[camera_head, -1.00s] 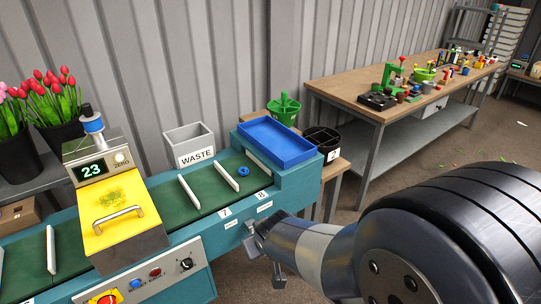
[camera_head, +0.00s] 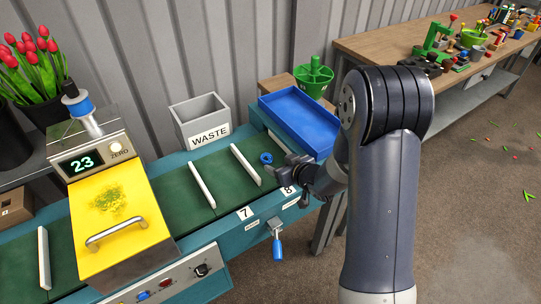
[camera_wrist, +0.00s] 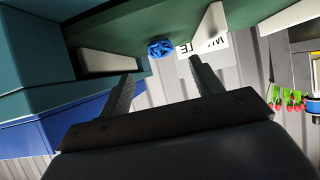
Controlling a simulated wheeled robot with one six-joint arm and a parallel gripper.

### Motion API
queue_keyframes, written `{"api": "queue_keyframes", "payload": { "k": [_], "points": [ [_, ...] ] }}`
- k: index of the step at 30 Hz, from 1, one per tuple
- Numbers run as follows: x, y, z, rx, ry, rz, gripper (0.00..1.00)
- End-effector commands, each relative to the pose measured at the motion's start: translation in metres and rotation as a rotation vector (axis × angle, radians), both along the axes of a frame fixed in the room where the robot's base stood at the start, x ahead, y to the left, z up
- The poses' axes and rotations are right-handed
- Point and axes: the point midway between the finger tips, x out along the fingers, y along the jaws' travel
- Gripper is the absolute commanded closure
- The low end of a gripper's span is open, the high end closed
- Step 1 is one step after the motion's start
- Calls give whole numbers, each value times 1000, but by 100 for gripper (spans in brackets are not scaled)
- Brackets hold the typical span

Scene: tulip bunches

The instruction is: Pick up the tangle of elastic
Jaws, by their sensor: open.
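The tangle of elastic is a small blue coil (camera_head: 266,158) on the green conveyor belt, near the belt's right end, between a white divider and the blue tray. In the wrist view the blue tangle (camera_wrist: 161,48) shows beyond the fingertips, a little left of the midline between them. My gripper (camera_head: 287,172) is just right of and in front of the tangle in the head view, low over the belt's near edge. In the wrist view my gripper (camera_wrist: 162,68) has its two fingers spread with nothing between them. The tangle is apart from the fingers.
White dividers (camera_head: 245,164) cross the belt. A blue tray (camera_head: 301,120) stands at the belt's end, and a grey WASTE bin (camera_head: 200,121) stands behind. A yellow plate with a handle (camera_head: 119,222) is at left. A blue-handled lever (camera_head: 277,243) hangs from the front.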

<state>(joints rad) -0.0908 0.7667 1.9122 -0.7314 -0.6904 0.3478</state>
Motion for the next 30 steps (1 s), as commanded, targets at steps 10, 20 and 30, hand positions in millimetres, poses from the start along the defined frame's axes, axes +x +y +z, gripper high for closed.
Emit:
{"api": "queue_keyframes", "payload": {
  "k": [10,20,30],
  "points": [
    [22,15,-14,-2,0,0,38],
    [50,35,-33,-2,2,-1,38],
    [56,39,-37,-2,1,-2,38]
  ]
}}
